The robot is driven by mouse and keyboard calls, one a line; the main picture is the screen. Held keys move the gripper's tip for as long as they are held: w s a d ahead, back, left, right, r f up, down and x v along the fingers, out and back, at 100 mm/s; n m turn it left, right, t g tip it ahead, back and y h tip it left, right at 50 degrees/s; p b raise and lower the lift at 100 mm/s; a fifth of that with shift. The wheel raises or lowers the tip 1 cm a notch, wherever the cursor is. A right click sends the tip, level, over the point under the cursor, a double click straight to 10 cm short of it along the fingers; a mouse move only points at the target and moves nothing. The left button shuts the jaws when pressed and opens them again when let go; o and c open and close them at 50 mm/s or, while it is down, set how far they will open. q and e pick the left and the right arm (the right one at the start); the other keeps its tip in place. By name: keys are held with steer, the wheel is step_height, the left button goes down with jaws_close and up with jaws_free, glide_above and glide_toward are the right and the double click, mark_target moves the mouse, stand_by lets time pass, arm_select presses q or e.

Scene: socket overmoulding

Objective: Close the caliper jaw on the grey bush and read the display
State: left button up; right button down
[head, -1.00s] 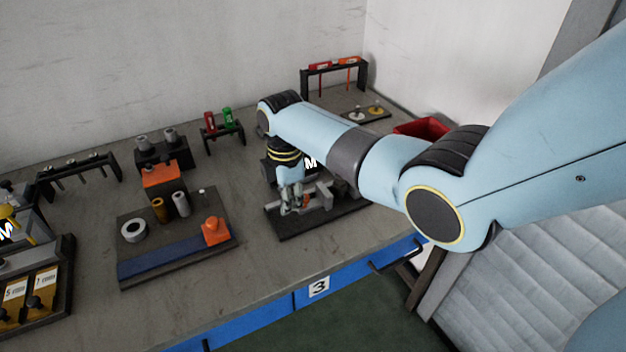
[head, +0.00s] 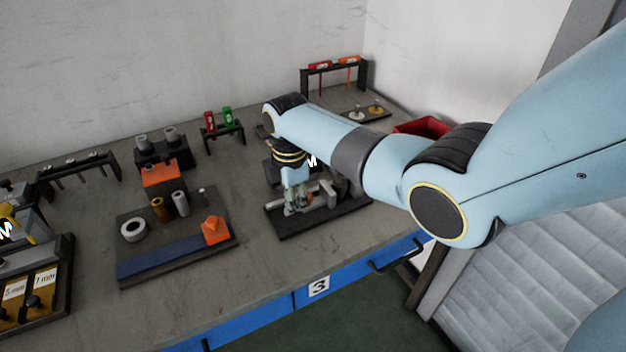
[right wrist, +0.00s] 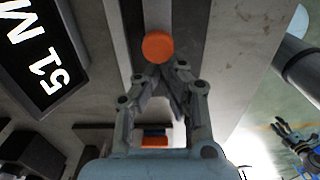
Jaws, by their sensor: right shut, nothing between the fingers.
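The caliper (head: 326,194), grey on a dark base plate (head: 288,234), stands on the bench, partly hidden by my right arm. My right gripper (head: 297,208) is shut and empty, low over the caliper's left part. In the right wrist view its fingertips (right wrist: 160,72) are together, just beside a round orange knob (right wrist: 158,47); contact cannot be told. The black display (right wrist: 38,55) shows large white characters, tilted and cut off by the frame. A grey cylinder (head: 180,203), perhaps a bush, stands on the left fixture. What seems my left gripper (right wrist: 293,138) shows small; its opening is unclear.
The left fixture (head: 180,262) also holds a brass cylinder (head: 157,210), a pale ring (head: 133,230) and an orange block (head: 215,231). A red bin (head: 422,128) stands behind my right arm. The bench between fixture and caliper is clear.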

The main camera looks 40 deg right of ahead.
steer(key=shift+s+d+p, duration=0.15)
steer(key=shift+d, duration=0.5)
steer(key=shift+s+d+p, duration=0.15)
steer(key=shift+d, duration=0.5)
stand_by(0.5)
steer(key=shift+r, duration=0.1)
step_height(320, 180, up, 4)
steer(key=p, duration=0.3)
steer(key=shift+w+d+p, duration=0.1)
steer(key=shift+p, duration=0.3)
steer(key=shift+r+p, duration=0.5)
steer(key=shift+p, duration=0.25)
steer(key=r+p, duration=0.3)
steer(key=shift+a, duration=0.2)
steer(key=shift+f, duration=0.1)
